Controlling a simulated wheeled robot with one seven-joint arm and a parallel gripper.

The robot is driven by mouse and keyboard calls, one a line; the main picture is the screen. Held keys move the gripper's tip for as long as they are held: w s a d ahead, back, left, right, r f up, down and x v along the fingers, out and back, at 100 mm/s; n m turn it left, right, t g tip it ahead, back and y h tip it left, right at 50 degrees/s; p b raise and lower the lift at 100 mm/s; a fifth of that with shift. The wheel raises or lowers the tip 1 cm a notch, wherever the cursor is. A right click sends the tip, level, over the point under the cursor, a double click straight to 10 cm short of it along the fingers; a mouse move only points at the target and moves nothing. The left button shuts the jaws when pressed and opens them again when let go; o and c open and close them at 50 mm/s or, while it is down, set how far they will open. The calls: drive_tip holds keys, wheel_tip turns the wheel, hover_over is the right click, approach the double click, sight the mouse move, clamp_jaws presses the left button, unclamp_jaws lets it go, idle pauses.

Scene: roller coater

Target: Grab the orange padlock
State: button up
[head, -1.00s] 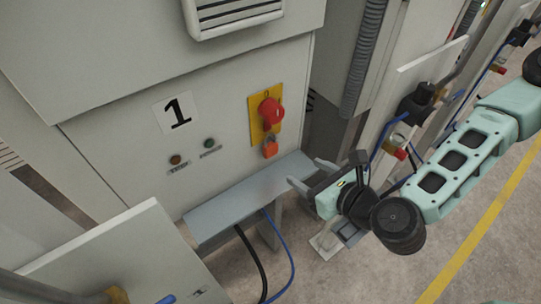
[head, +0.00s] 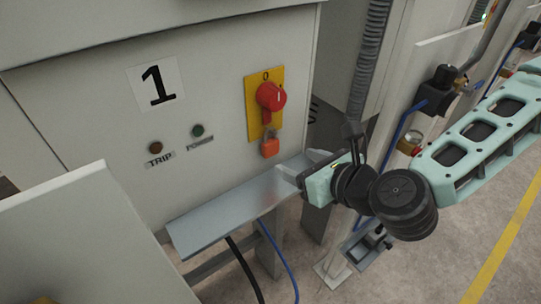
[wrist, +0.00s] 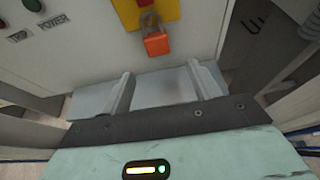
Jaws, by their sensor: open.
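The orange padlock (head: 270,147) hangs by its shackle from the lower part of the yellow plate (head: 252,108), below the red rotary switch (head: 270,96). In the wrist view the padlock (wrist: 156,42) shows beyond my fingertips, near the middle top, with its grey shackle above it. My gripper (head: 288,172) is to the right of and slightly below the padlock in the head view. In the wrist view its two fingers (wrist: 160,80) are apart with nothing between them. The gripper does not touch the padlock.
A grey metal shelf (head: 225,212) juts from the cabinet below the padlock, close under my gripper. A white panel (head: 95,240) stands at the left front. A post with a blue cable (head: 396,135) stands at the right. Cables hang beneath the shelf.

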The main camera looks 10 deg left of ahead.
sight(273, 148)
drive_tip(key=x, duration=0.1)
drive_tip(key=p+x, duration=0.1)
drive_tip(key=x, duration=0.2)
drive_tip(key=shift+w+a+r, duration=0.15)
drive_tip(key=shift+a+r, duration=0.1)
drive_tip(key=shift+a, duration=0.05)
drive_tip(key=p+x, duration=0.2)
drive_tip(key=x, duration=0.1)
drive_tip(key=shift+w+a+r, duration=0.1)
drive_tip(key=shift+w+a, duration=0.1)
drive_tip(key=shift+a, duration=0.1)
drive_tip(key=shift+w+a+f, duration=0.25)
drive_tip(key=c, duration=1.1)
drive_tip(key=shift+r, duration=0.2)
